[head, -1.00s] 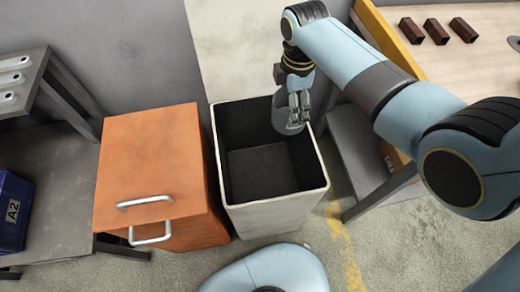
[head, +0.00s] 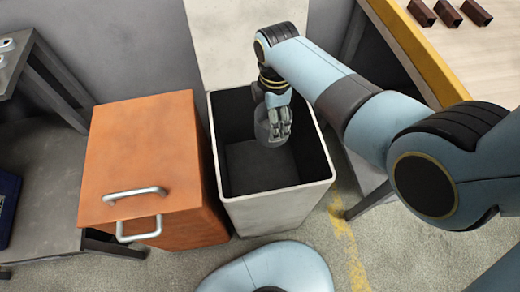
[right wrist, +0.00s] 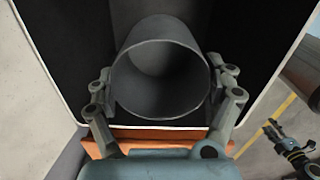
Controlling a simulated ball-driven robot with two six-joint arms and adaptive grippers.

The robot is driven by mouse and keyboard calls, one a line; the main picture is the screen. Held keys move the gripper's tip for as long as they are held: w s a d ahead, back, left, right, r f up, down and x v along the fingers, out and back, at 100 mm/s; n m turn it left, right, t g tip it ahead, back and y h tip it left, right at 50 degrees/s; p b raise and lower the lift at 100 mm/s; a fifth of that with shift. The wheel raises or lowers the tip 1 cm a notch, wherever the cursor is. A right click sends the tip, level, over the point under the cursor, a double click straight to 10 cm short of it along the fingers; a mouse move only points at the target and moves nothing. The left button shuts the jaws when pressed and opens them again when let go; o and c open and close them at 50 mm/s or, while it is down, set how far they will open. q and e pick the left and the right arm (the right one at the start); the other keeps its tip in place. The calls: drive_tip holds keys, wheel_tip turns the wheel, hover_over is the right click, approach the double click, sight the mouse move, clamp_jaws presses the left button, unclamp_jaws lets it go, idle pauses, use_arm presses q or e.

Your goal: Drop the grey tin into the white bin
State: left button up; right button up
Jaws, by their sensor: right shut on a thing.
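The white bin (head: 275,208) stands on the floor in the middle of the head view, open at the top and dark inside. My right gripper (head: 279,128) is over the bin's opening and is shut on the grey tin (head: 264,126). In the right wrist view the tin (right wrist: 160,112) shows its round open mouth between the two fingers, with the bin's rim and dark inner walls around it. Part of the tin is hidden by the gripper in the head view.
An orange cabinet (head: 140,150) with metal handles stands just left of the bin. A wooden-topped table with a yellow edge (head: 425,55) is at the right, with brown blocks (head: 448,14) on it. A grey bench (head: 45,170) is at the far left.

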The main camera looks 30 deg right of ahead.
drive_tip(key=shift+r, duration=0.1)
drive_tip(key=o, duration=1.2)
drive_tip(key=shift+c, duration=0.2)
wheel_tip(320, 180, up, 12)
